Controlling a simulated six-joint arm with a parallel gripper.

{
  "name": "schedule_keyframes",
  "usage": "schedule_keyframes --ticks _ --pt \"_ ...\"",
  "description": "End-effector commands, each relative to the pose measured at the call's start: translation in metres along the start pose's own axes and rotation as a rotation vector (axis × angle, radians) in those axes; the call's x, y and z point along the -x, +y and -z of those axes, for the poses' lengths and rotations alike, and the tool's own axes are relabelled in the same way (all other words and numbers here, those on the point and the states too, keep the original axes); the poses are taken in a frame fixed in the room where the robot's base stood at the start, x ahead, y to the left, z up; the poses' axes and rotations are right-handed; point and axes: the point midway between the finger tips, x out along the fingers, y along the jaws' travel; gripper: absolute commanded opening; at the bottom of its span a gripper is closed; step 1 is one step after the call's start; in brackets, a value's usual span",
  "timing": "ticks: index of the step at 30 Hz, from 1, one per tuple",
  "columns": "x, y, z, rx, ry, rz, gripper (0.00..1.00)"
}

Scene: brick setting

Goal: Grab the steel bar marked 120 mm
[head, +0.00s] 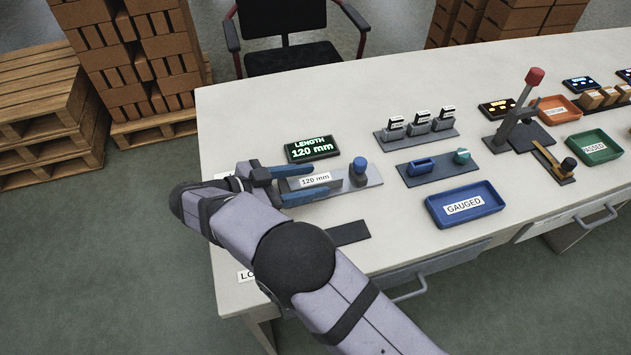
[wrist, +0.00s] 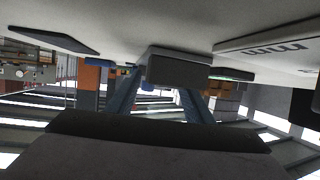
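The steel bar (head: 334,182) is a grey block with a white "120 mm" label on top. It lies on a grey gauge plate (head: 372,178) with a blue knob, at the left of the table. My gripper (head: 322,177) is low at the bar's left end, with its two blue fingers apart, one along the bar's far side and one along its near side. In the wrist view the bar's dark end (wrist: 178,71) shows near the tips of my spread fingers. I cannot tell whether either finger touches the bar.
A display (head: 312,148) behind the bar reads "LENGTH 120 mm". A blue "GAUGED" tray (head: 436,209), a blue-switch panel (head: 456,168) and a rack of small labelled blocks (head: 417,133) stand to the right. A dark flat strip (head: 346,233) lies in front.

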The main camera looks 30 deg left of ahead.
Motion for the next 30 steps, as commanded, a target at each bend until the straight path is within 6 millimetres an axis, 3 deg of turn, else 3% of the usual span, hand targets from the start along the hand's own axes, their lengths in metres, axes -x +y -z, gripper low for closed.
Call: schedule_keyframes --ticks 1,5,6,19,30 --pt "0.000 0.000 0.000 0.000 0.000 0.000 0.34" --pt "0.000 0.000 0.000 0.000 0.000 0.000 0.03" --pt "0.000 0.000 0.000 0.000 0.000 0.000 0.00" --pt "0.004 -0.001 0.009 -0.003 0.000 0.002 0.00" --pt "0.024 -0.001 0.062 -0.006 0.000 0.002 0.00"
